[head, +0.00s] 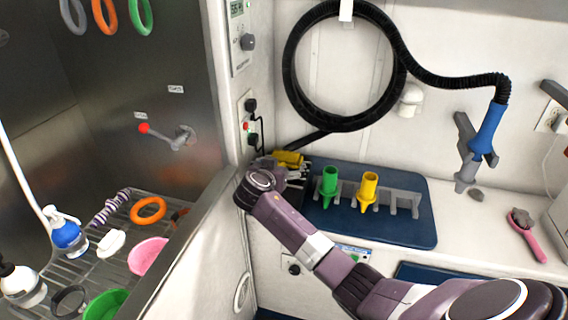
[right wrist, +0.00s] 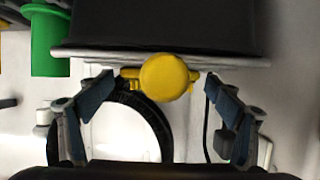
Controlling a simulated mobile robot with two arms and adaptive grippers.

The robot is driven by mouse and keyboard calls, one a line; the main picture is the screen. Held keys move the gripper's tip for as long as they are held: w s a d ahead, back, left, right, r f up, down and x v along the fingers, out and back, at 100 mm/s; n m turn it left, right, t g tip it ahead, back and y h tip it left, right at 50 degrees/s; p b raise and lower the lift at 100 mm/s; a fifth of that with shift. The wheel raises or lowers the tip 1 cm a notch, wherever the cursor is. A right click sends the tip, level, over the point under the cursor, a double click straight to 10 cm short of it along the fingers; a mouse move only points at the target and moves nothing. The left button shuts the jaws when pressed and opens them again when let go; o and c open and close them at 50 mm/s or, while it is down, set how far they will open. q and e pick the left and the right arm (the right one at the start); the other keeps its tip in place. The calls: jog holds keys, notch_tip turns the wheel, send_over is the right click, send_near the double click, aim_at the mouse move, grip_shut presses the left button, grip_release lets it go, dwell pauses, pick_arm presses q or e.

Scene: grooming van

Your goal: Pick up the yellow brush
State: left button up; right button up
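The yellow brush (head: 288,158) is at the back of the counter, by the wall corner left of the blue mat, partly hidden by my right gripper. In the right wrist view its yellow rounded end (right wrist: 165,77) shows between my fingers, in front of a dark block; its bristles cannot be made out. My right gripper (head: 286,173) is at the brush in the head view. In the right wrist view my right gripper (right wrist: 160,84) is open, with a finger on each side of the yellow end and gaps visible. My left gripper is not in view.
A blue mat (head: 420,225) carries a grey rack (head: 402,194) with a green nozzle (head: 329,183) and a yellow nozzle (head: 369,187), close right of my gripper. A steel tub wall (head: 195,240) stands left. A pink brush (head: 527,233) lies far right.

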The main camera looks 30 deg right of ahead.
jog(key=c, duration=0.8)
jog(key=shift+r, duration=0.15)
